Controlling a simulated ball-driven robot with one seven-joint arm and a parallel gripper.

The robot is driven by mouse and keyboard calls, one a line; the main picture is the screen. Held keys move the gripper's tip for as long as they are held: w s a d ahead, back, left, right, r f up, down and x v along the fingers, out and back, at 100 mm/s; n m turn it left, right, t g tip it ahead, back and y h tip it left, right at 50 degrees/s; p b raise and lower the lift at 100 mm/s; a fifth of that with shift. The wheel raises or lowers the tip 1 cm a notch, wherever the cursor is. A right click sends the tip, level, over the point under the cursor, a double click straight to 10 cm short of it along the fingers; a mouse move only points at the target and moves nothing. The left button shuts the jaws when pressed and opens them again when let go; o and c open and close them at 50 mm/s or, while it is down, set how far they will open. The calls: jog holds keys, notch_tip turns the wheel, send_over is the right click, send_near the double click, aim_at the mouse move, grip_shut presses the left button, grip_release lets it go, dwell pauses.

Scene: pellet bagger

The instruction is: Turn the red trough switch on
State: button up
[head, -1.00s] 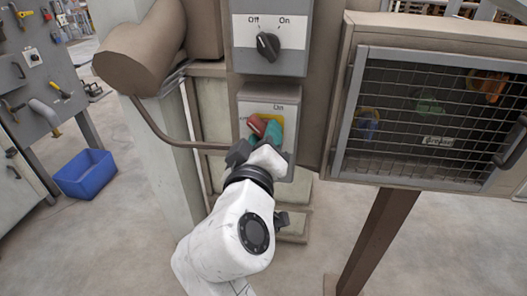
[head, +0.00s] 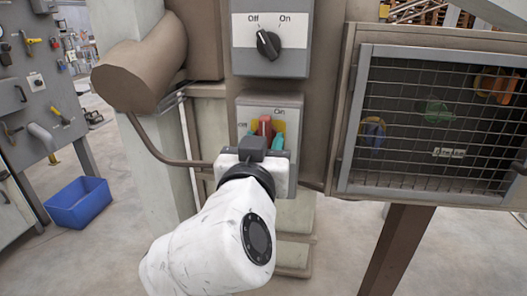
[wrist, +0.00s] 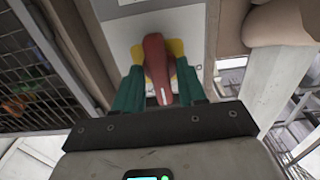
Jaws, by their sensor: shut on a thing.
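The red trough switch (head: 265,125) is a red handle on a yellow plate, on the lower grey switch box (head: 287,103). An "On" label shows at the box's upper right; the left label is mostly unreadable. In the head view the handle stands roughly upright, between the two sides. My gripper (head: 264,138) is at the switch, its teal fingers on either side of the handle. In the wrist view the red handle (wrist: 157,60) sits between both fingers, with the yellow plate behind it. My gripper is shut on the handle. My wrist hides the box's lower part in the head view.
Above is a grey box with a black Off/On knob (head: 268,44). A mesh-fronted cabinet (head: 430,120) is close on the right. A brown pipe (head: 155,145) curves at the left. A blue bin (head: 79,203) sits on the floor.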

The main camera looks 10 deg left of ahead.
jog(key=shift+f, duration=0.1)
dwell(0.5)
jog(key=o, duration=0.7)
jog(key=s, duration=1)
jog(key=shift+s+a, duration=0.2)
jog(key=shift+s, duration=0.2)
